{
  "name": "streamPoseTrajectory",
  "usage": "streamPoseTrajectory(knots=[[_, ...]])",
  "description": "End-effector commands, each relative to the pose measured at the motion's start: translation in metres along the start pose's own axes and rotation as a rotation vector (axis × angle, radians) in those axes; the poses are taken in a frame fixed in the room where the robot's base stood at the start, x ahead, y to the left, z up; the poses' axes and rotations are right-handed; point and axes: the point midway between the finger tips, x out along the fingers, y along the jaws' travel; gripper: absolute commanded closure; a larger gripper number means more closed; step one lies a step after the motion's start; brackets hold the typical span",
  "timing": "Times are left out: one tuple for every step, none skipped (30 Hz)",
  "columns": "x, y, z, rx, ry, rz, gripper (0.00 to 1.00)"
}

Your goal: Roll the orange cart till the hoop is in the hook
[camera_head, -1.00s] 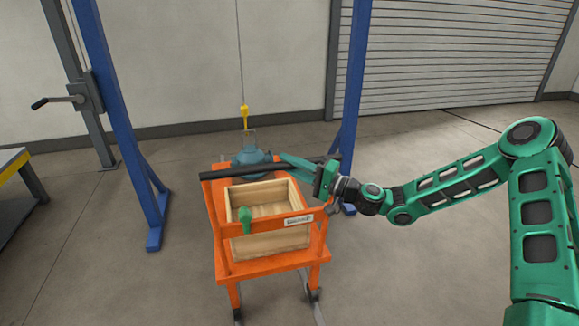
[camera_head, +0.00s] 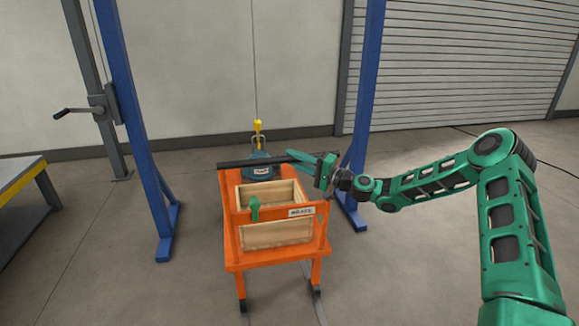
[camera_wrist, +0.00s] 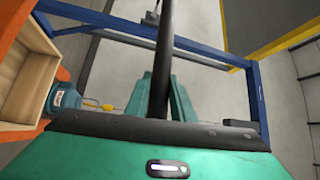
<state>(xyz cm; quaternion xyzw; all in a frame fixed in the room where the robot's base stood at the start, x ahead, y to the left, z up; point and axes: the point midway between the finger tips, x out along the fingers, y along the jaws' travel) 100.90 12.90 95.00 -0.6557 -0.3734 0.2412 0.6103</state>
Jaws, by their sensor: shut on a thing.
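The orange cart (camera_head: 232,250) stands between the blue posts, with a black push bar (camera_head: 250,162) across its top. My gripper (camera_head: 302,158) is shut on the right part of this bar; the wrist view shows the bar (camera_wrist: 162,60) between the green fingers. A blue pump (camera_head: 264,175) sits on the cart behind the wooden box, with a grey hoop (camera_head: 253,141) on top. The yellow hook (camera_head: 258,127) hangs on a cable and overlaps the hoop in the head view. The wrist view shows the hook (camera_wrist: 106,107) close to the pump (camera_wrist: 66,97). I cannot tell whether it is inside the hoop.
The blue frame's left post (camera_head: 135,120) and right post (camera_head: 366,90) stand on either side of the cart. An open wooden box (camera_head: 262,234) and a green handle (camera_head: 254,208) are on the cart. A bench (camera_head: 25,200) is at far left. Floor in front is clear.

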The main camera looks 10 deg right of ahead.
Motion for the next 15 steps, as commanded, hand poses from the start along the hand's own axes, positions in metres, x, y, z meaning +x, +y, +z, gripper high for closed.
streamPoseTrajectory(knots=[[-0.0032, 0.0060, -0.0010, 0.004, 0.001, 0.011, 1.00], [-0.0032, 0.0061, -0.0011, 0.004, 0.001, 0.011, 1.00], [-0.0033, 0.0062, -0.0012, 0.004, 0.001, 0.011, 1.00], [-0.0033, 0.0063, -0.0013, 0.004, 0.001, 0.011, 1.00], [-0.0034, 0.0063, -0.0015, 0.004, 0.001, 0.011, 1.00], [-0.0035, 0.0064, -0.0016, 0.004, 0.002, 0.011, 1.00], [-0.0036, 0.0065, -0.0017, 0.004, 0.002, 0.012, 1.00], [-0.0037, 0.0065, -0.0018, 0.004, 0.002, 0.012, 1.00], [-0.0038, 0.0065, -0.0018, 0.004, 0.002, 0.012, 0.73], [-0.0038, 0.0064, -0.0018, 0.004, 0.002, 0.011, 0.66], [-0.0038, 0.0061, -0.0018, 0.003, 0.002, 0.011, 0.60], [-0.0036, 0.0056, -0.0017, 0.003, 0.002, 0.010, 0.60], [-0.0035, 0.0051, -0.0016, 0.003, 0.002, 0.009, 0.60], [-0.0033, 0.0047, -0.0015, 0.003, 0.001, 0.008, 0.60], [-0.0032, 0.0043, -0.0014, 0.003, 0.001, 0.008, 0.60]])
